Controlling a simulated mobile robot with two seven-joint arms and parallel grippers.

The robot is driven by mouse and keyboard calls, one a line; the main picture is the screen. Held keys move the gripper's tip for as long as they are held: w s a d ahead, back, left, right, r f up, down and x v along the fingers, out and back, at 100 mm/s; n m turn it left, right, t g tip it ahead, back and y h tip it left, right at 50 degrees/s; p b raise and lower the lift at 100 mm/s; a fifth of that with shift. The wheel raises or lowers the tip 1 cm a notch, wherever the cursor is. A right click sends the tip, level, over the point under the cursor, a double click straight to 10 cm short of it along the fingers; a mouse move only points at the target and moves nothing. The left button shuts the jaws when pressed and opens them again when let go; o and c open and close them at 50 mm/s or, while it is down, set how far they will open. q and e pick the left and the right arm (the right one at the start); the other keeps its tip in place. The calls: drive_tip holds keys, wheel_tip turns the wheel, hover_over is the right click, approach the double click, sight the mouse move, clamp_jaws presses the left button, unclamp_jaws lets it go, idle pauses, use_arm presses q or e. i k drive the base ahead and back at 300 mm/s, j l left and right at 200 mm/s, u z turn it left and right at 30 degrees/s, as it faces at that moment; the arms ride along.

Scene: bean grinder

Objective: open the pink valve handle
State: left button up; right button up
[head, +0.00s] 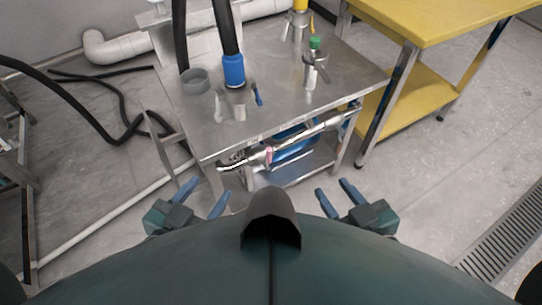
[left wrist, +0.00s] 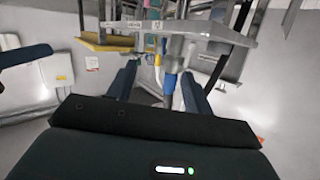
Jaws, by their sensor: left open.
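A small pink piece (head: 268,155), which looks like the pink valve handle, sits on the silver pipe (head: 310,134) below the front edge of the steel table. It is too small to tell how it is turned. My left gripper (head: 203,198) is open and empty, in front of the table, left of and nearer than the pink piece, and apart from it. My right gripper (head: 338,197) is also open and empty, to the right of the pink piece. In the left wrist view, the fingers of my left gripper (left wrist: 158,88) stand apart, facing the pipework under the table.
The steel table (head: 300,95) carries a blue-collared hose (head: 233,70), a grey cup (head: 196,81) and a green-topped fitting (head: 315,62). A blue part (head: 290,150) lies behind the pipe. A yellow table (head: 430,20) stands at the right. Black hoses (head: 85,120) lie on the floor at the left.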

sight(269, 150)
drive_tip(key=k+l, duration=0.1)
drive_tip(key=l, duration=0.25)
drive_tip(key=k+l, duration=0.15)
drive_tip(key=l, duration=0.2)
drive_tip(key=k+l, duration=0.1)
drive_tip(key=l, duration=0.25)
drive_tip(key=k+l, duration=0.15)
drive_tip(key=l, duration=0.2)
drive_tip(key=i, duration=0.5)
drive_tip(key=l+z, duration=0.05)
